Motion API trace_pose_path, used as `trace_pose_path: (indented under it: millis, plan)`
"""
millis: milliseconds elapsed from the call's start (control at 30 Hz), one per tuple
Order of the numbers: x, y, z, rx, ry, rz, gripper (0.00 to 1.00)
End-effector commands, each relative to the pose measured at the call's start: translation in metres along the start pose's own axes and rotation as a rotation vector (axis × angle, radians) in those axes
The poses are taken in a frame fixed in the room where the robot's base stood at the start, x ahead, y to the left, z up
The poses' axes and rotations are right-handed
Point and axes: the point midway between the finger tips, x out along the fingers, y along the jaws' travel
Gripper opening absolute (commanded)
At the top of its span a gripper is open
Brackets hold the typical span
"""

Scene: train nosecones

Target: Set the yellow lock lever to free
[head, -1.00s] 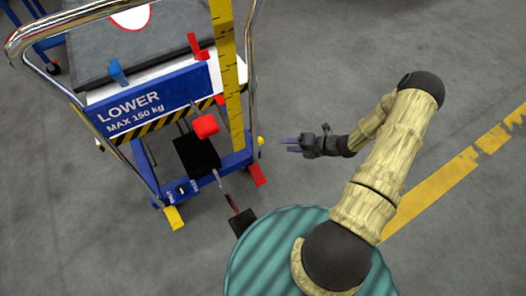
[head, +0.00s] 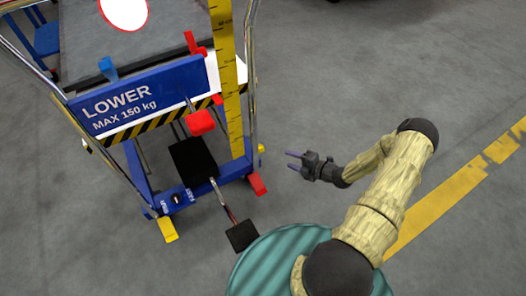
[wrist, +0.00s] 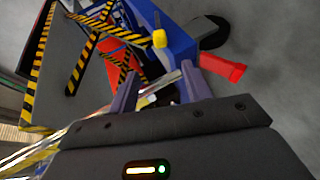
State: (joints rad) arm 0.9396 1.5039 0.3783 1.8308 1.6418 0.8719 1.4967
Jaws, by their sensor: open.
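A yellow lever-like pedal (head: 168,230) sticks out at the lower left foot of the blue lift cart (head: 134,170). A smaller yellow piece (head: 261,148) shows by the cart's right foot. A yellow piece (wrist: 159,38) also shows beyond the fingers in the wrist view, close to a red pedal (wrist: 222,67). I cannot tell for certain which yellow part is the lock lever, or its setting. My gripper (head: 291,160) is open and empty, right of the cart and apart from it. Its fingers (wrist: 157,82) point toward the cart.
A red pedal (head: 257,184) sticks out at the cart's right foot. A black pedal (head: 241,236) on a rod extends from the cart's front. A red knob (head: 201,122) and a yellow ruler (head: 230,85) stand above.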

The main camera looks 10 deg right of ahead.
Motion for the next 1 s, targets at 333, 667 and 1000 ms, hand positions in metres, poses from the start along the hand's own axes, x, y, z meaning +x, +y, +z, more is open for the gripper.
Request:
trace_pose_path:
  millis: [333, 667, 1000]
  plan:
    - [0.064, -0.004, 0.0, -0.002, 0.002, 0.0, 0.49]
    - [0.122, -0.004, 0.0, -0.003, 0.003, 0.0, 0.49]
    - [0.149, -0.001, 0.0, 0.0, 0.0, 0.0, 0.49]
